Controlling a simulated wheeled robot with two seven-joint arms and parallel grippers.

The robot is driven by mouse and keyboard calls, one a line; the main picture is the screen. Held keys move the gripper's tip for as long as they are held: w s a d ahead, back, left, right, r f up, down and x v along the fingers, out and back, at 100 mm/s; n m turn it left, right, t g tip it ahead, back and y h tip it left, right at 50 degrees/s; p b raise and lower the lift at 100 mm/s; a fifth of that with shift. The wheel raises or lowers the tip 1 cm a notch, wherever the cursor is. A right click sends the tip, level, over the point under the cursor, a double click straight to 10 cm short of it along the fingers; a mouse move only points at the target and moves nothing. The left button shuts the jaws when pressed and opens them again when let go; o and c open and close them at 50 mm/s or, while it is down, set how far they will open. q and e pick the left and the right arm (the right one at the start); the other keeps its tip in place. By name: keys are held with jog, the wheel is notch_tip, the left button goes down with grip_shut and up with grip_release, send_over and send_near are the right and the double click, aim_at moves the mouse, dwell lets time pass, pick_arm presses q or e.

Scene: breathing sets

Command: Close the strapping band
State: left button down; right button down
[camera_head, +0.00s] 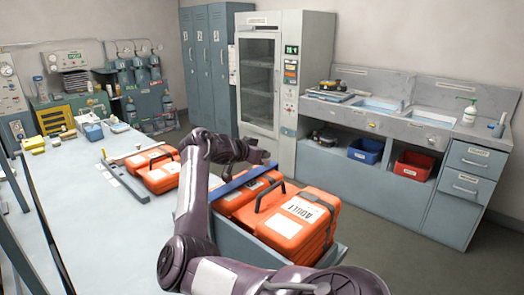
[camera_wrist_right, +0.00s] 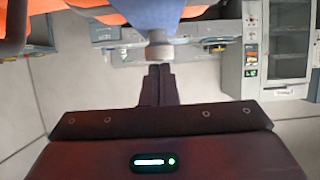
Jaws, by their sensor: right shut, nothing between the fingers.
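The blue strapping band (camera_head: 236,184) runs across the orange cases in the grey-blue crate (camera_head: 240,246) in the head view. In the right wrist view the blue band (camera_wrist_right: 168,18) fills the top middle, blurred, with a grey rounded end piece (camera_wrist_right: 160,50) below it. My right gripper (camera_head: 270,160) is over the far side of the crate, close to the band. Its fingers (camera_wrist_right: 160,72) are shut and empty, their tips close to the grey piece; I cannot tell whether they touch it. My own arm hides part of the band and crate. My left gripper is not in view.
An orange case (camera_head: 300,212) with a black handle and "ADULT" label lies in the crate. More orange cases (camera_head: 160,178) stand on the long pale bench (camera_head: 90,210) at left. Lockers, a glass-door cabinet (camera_head: 258,75) and a sink counter (camera_head: 400,115) line the back. Open floor (camera_head: 400,210) lies at right.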

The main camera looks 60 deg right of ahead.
dwell(0.4)
jog(key=shift+r+p, duration=0.5)
jog(key=shift+r, duration=0.05)
notch_tip(320, 180, up, 4)
jog(key=p, duration=0.3)
jog(key=shift+w+f, duration=0.1)
jog(key=w+a+r+b, duration=0.2)
jog(key=a+r+b, duration=0.1)
jog(key=a+r, duration=0.3)
jog(key=shift+a, duration=0.35)
